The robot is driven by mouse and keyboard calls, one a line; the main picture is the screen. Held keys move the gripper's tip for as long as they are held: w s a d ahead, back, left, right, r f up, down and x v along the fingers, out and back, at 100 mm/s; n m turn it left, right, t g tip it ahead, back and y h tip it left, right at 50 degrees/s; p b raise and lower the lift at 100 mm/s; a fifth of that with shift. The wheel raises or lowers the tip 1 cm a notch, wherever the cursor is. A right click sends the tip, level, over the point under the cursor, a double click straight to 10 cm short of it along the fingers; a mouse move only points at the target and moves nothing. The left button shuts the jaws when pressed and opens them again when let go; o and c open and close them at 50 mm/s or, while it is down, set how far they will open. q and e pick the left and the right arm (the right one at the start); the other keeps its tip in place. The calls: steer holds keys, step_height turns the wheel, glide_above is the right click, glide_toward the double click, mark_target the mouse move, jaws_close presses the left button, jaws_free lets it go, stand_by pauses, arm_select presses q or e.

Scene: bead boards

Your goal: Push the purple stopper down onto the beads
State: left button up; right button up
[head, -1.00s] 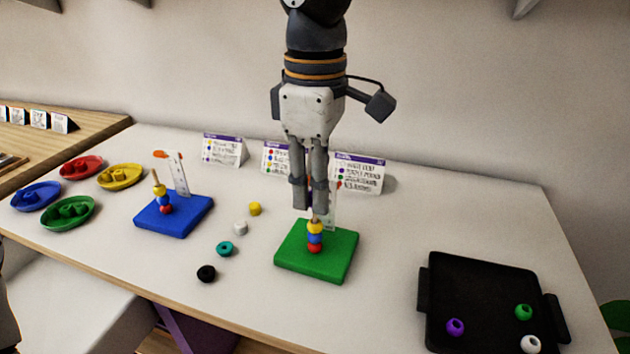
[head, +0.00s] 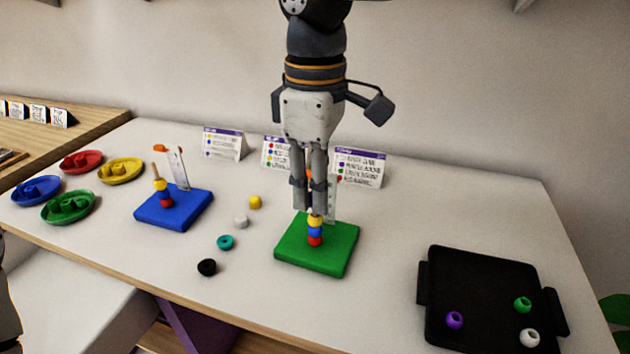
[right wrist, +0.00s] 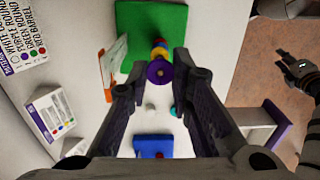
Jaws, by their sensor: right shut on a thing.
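The purple stopper (right wrist: 154,74) shows as a purple ring between my right fingertips in the right wrist view. In the head view the fingertips hide it. My right gripper (head: 316,209) points down and is shut on the stopper, just over the beads on the green board (head: 292,251). From the top these are a yellow bead (head: 315,220), a blue bead (head: 315,231) and a red bead (head: 315,241). Whether the stopper touches the yellow bead cannot be told.
A blue board (head: 183,215) with a beaded peg stands to the left. Several loose beads lie between the boards. A black tray (head: 480,265) holds purple, green and white beads at the right. Cards (head: 360,168) stand behind. Coloured dishes (head: 68,207) lie at the far left.

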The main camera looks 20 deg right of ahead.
steer(key=shift+f, duration=0.95)
steer(key=o, duration=0.8)
steer(key=shift+r, duration=0.1)
step_height(320, 180, up, 12)
